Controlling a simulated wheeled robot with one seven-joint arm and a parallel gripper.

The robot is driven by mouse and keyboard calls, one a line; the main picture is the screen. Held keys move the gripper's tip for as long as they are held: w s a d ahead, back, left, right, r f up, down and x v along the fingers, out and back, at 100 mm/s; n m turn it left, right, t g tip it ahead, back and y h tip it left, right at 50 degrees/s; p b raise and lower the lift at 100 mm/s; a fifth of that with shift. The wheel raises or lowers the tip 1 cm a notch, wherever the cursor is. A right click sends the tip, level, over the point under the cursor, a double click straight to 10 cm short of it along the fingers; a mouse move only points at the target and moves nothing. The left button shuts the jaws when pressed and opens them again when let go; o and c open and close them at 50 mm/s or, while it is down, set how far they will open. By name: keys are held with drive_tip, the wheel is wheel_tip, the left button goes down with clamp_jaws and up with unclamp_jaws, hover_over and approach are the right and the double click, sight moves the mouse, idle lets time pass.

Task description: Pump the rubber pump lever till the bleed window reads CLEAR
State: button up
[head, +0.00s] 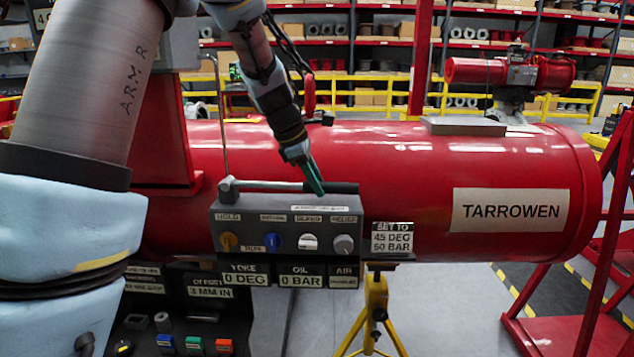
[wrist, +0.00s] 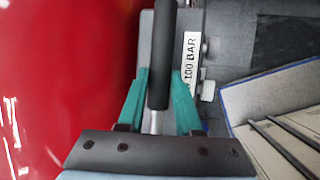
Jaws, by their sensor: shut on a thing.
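The pump lever (head: 275,185) is a bar with a black rubber grip, lying roughly level along the top of a grey control box (head: 285,222) on a red cylinder. My gripper (head: 318,190) reaches down to it from above, near the grip's middle. In the wrist view the teal fingers of my gripper (wrist: 160,75) stand on both sides of the black grip (wrist: 160,50), shut on it. Windows below the box read YOKE 0 DEG (head: 244,274), OIL 0 BAR (head: 301,275) and AIR (head: 343,275), whose value is too small to read. No window legibly reads CLEAR.
The box front has an orange knob (head: 228,241), a blue knob (head: 273,242), a white knob (head: 308,241) and a grey knob (head: 343,244). A sign (head: 392,238) reads SET TO 45 DEG 50 BAR. The red cylinder (head: 420,170) stands close behind; a yellow stand (head: 377,305) is below.

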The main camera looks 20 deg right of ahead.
clamp_jaws()
idle(0.8)
